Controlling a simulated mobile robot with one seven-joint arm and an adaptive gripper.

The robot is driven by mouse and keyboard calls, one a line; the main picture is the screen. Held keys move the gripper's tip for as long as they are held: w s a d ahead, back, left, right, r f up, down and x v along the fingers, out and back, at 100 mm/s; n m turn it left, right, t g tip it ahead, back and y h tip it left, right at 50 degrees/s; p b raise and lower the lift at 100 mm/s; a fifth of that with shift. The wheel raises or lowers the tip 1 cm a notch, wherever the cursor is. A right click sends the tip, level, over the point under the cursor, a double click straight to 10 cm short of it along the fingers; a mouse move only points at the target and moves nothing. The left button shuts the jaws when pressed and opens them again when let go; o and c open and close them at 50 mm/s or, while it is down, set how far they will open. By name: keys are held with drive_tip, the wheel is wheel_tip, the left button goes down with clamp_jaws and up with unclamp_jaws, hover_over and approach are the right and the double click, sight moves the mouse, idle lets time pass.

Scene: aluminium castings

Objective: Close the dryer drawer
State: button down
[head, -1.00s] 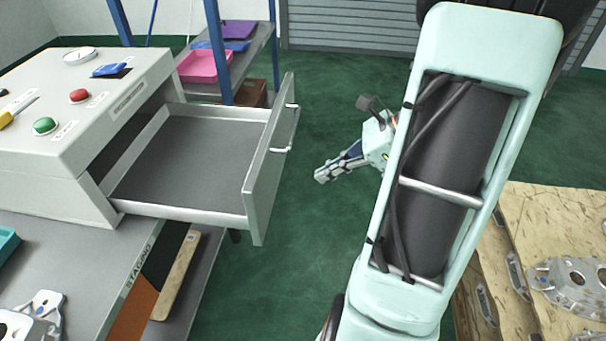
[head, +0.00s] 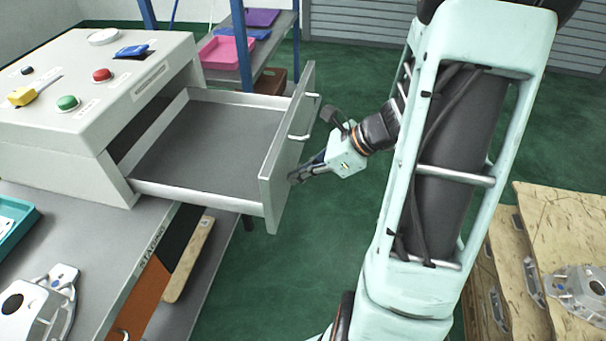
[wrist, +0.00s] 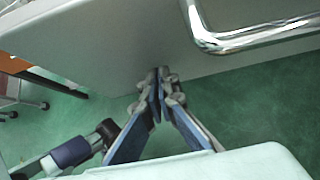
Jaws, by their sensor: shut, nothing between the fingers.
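The dryer drawer (head: 208,147) is pulled far out of the white dryer housing (head: 75,110) and looks empty. Its flat front panel (head: 287,150) carries a metal bar handle (head: 306,123), which also shows at the top right of the wrist view (wrist: 255,36). My gripper (head: 294,178) is shut and empty, with its fingertips at the outer face of the front panel, below the handle. In the wrist view the closed fingertips (wrist: 160,76) point at the panel near its lower edge. I cannot tell whether they touch it.
The dryer stands on a grey table (head: 105,232) with a teal tray (head: 14,232) and a metal casting (head: 40,303). A shelf with a pink bin (head: 228,52) stands behind. Wooden crates (head: 530,225) are at the right. Green floor lies open between.

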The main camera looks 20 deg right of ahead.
drive_tip(key=w+a+p, duration=0.1)
drive_tip(key=w+a, duration=0.6)
drive_tip(key=a, duration=0.3)
drive_tip(key=w+a+p, duration=0.1)
drive_tip(key=w+a, duration=0.5)
drive_tip(key=a, duration=0.4)
drive_tip(key=w+a+p, duration=0.1)
drive_tip(key=w+a, duration=0.6)
drive_tip(key=a, duration=0.3)
drive_tip(key=shift+w+a+r+p, duration=0.1)
drive_tip(key=shift+w+a+p, duration=0.2)
drive_tip(key=shift+p, duration=0.1)
drive_tip(key=shift+r, duration=0.1)
drive_tip(key=shift+w+a+r, duration=0.1)
